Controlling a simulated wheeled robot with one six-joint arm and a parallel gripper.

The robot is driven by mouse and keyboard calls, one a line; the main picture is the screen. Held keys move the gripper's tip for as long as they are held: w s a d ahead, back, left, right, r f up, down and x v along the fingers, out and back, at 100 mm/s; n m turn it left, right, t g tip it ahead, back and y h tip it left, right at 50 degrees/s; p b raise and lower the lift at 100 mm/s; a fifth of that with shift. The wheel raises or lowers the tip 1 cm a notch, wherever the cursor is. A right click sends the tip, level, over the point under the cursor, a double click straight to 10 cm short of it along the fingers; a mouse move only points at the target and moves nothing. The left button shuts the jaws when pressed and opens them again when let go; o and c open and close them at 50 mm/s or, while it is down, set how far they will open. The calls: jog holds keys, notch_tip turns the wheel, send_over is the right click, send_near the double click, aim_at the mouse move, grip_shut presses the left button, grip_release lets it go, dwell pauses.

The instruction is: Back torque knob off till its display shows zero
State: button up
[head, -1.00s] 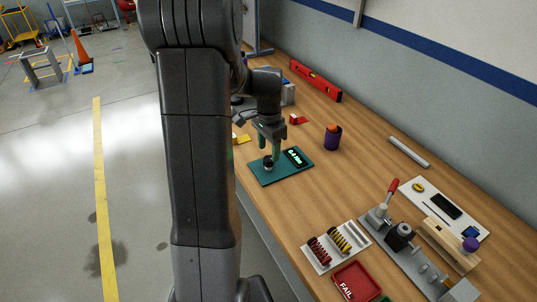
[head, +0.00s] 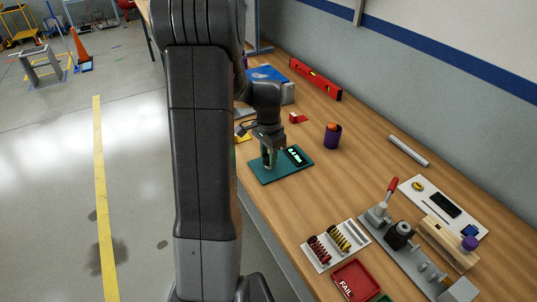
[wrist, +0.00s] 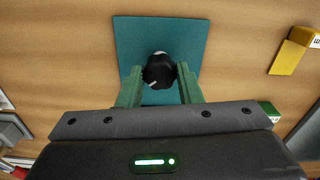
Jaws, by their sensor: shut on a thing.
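The black torque knob (wrist: 158,70) stands on a teal plate (wrist: 133,35) on the workbench. It has a pale pointer line toward the lower left in the wrist view. My gripper (wrist: 160,76) is shut on the knob, one green finger on each side. In the head view my gripper (head: 270,162) hides most of the knob. The display (head: 295,156) on the right of the teal plate (head: 282,178) is lit. Its small digits are too blurred to read surely.
A red FAIL tray (head: 357,283) and a rack of small parts (head: 336,245) are nearer. Bare wood surrounds the plate.

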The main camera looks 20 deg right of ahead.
jog(key=shift+n+b, duration=0.45)
jog(key=shift+n, duration=1.45)
jog(key=o, duration=1)
jog(key=shift+r, duration=0.1)
notch_tip(320, 180, up, 14)
jog(key=shift+f+b, duration=0.15)
jog(key=shift+b, duration=0.3)
jog(key=shift+f, duration=0.1)
notch_tip(320, 180, down, 14)
jog(key=shift+r+p, duration=0.2)
jog(key=shift+p, duration=0.25)
